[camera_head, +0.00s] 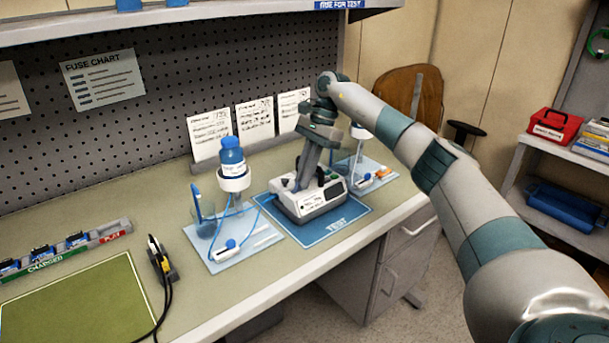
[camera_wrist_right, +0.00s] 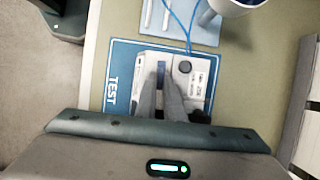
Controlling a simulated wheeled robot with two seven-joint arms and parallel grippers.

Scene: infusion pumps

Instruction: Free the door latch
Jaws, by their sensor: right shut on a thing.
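The infusion pump (camera_head: 322,205), a white and grey box, sits on the blue TEST mat (camera_head: 338,228). It also shows from above in the right wrist view (camera_wrist_right: 203,72), with a round dark knob (camera_wrist_right: 185,67). My right gripper (camera_head: 303,184) reaches down onto the pump's top. In the right wrist view my right gripper (camera_wrist_right: 160,84) is shut on a narrow blue part (camera_wrist_right: 161,68) of the pump that looks like the door latch. The fingers hide most of that part, so its position is unclear. My left gripper is out of view.
A stand with a blue bottle (camera_head: 231,152) is left of the pump, on a pale tray (camera_head: 228,256); a blue line runs toward the pump. Another pale tray (camera_head: 383,170) lies behind right. A black cabled device (camera_head: 162,262) and a charging rack (camera_head: 60,252) stand left.

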